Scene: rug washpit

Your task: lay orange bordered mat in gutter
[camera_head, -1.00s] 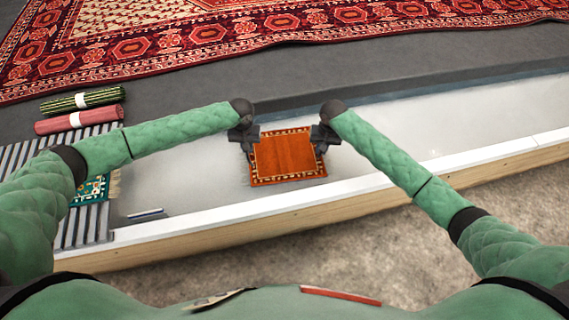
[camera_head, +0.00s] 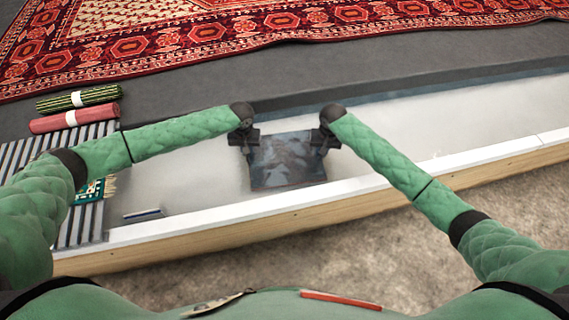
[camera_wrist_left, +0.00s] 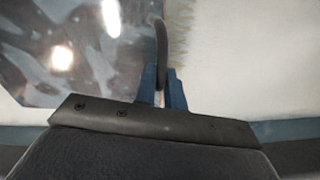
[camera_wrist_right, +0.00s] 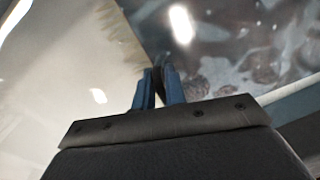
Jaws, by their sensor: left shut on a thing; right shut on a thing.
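The mat (camera_head: 287,162) hangs between my two grippers inside the long pale gutter (camera_head: 460,120). Its face now looks dark grey and glossy with blurred bright reflections; the orange pattern and border can hardly be made out. My left gripper (camera_head: 246,143) is shut on its left far corner, and my right gripper (camera_head: 323,141) on its right far corner. The glossy mat face also shows in the left wrist view (camera_wrist_left: 75,50) and in the right wrist view (camera_wrist_right: 240,45), next to the shut fingers. I cannot tell whether the mat touches the gutter floor.
A wooden-sided near wall (camera_head: 230,224) with a white top borders the gutter. A grey striped grate (camera_head: 88,215) lies at the left, with a teal mat (camera_head: 92,190) partly behind my arm. Red (camera_head: 75,118) and green striped (camera_head: 78,98) rolls lie beyond. A large red rug (camera_head: 240,40) lies behind.

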